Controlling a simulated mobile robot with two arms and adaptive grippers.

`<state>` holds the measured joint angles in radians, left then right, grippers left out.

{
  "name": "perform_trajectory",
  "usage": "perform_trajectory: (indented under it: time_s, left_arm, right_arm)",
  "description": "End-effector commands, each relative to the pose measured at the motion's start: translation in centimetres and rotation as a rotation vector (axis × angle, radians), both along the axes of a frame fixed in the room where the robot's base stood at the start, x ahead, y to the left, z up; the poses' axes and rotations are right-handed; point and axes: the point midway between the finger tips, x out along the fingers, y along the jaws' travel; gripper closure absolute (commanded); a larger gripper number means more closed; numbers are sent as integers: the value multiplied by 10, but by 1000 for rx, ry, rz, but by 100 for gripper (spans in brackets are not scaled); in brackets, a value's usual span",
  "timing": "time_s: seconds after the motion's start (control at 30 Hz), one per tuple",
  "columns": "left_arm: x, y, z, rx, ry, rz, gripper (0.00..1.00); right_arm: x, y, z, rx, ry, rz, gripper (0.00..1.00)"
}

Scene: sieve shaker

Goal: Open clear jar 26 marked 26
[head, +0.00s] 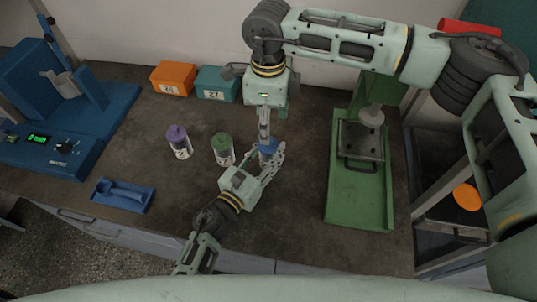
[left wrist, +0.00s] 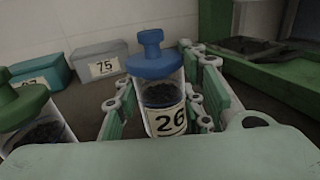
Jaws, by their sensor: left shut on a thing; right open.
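Clear jar 26 (left wrist: 160,97) stands upright with its blue lid (left wrist: 152,58) on, dark grains inside and a "26" label facing the left wrist camera. My left gripper (head: 270,163) is shut around the jar's body, one finger on each side. In the head view the blue lid (head: 267,149) shows between the two grippers, and the jar's body is mostly hidden. My right gripper (head: 265,138) points down from above, open, its fingertips close to the lid. Whether they touch the lid I cannot tell.
A purple-lidded jar (head: 179,142) and a green-lidded jar (head: 222,149) stand left of jar 26. Orange (head: 173,78) and teal (head: 216,84) boxes are behind. A blue scoop tray (head: 123,195) lies front left. A green machine (head: 358,195) stands right.

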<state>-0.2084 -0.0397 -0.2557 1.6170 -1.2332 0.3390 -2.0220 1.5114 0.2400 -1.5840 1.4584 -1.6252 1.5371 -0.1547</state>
Motion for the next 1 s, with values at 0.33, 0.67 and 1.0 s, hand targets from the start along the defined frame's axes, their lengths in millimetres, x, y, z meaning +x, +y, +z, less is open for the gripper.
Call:
perform_trajectory:
  time_s: [0.33, 0.67, 1.0]
  left_arm:
    - [0, 0, 0, 1, 1, 0, 47]
    - [0, 0, 0, 0, 0, 0, 41]
    - [-37, 23, -2, 0, 4, 1, 41]
  right_arm:
    - [0, 0, 0, 0, 0, 0, 42]
    - [0, 0, 0, 0, 0, 0, 42]
    - [0, 0, 0, 0, 0, 0, 42]
